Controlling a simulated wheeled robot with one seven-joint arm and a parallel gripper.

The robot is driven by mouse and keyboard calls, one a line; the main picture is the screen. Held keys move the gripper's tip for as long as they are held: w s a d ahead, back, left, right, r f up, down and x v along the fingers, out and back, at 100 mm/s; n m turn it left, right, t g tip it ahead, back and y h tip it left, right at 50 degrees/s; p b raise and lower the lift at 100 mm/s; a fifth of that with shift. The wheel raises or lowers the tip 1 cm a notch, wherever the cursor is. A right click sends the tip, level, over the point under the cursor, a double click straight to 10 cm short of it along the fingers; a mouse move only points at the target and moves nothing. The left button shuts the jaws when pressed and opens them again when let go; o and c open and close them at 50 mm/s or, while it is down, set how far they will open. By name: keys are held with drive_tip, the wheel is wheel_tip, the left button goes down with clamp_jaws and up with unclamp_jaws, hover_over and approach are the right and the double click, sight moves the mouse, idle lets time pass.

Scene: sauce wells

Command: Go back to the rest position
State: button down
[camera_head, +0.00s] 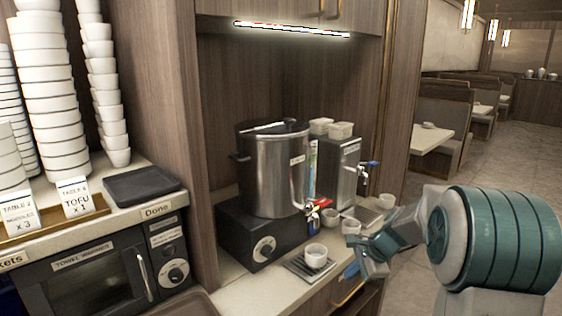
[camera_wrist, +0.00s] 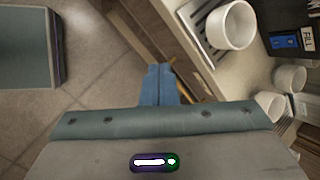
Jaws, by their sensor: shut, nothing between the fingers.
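My gripper (camera_head: 351,270) hangs in front of the counter edge at the lower right of the head view, at the end of my teal and grey arm. Its two blue fingers are together and empty in the wrist view (camera_wrist: 160,84), with the floor and the cabinet front beyond them. A white cup (camera_head: 316,256) stands on a slotted drip tray (camera_head: 303,268) on the counter, left of my gripper and apart from it. The cup also shows at the top right of the wrist view (camera_wrist: 232,26).
A steel urn (camera_head: 272,170) with a red tap stands on a black heater (camera_head: 246,236). A smaller dispenser (camera_head: 340,170) and several white cups stand to its right. Stacked bowls (camera_head: 52,95), a black tray (camera_head: 140,184) and a towel warmer (camera_head: 95,284) are left. Booths (camera_head: 440,120) line the open floor at right.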

drive_tip(key=s+a+r+n+h, duration=0.1)
drive_tip(key=s+n, duration=0.6)
drive_tip(key=s, duration=0.7)
drive_tip(key=s+a+r+n+h, duration=0.2)
drive_tip(key=s+n, duration=0.6)
drive_tip(key=s, duration=0.6)
wheel_tip(320, 180, up, 3)
drive_tip(key=shift+a+f+n+h, duration=0.1)
drive_tip(key=shift+a+n+h, duration=0.2)
drive_tip(key=shift+h, duration=0.5)
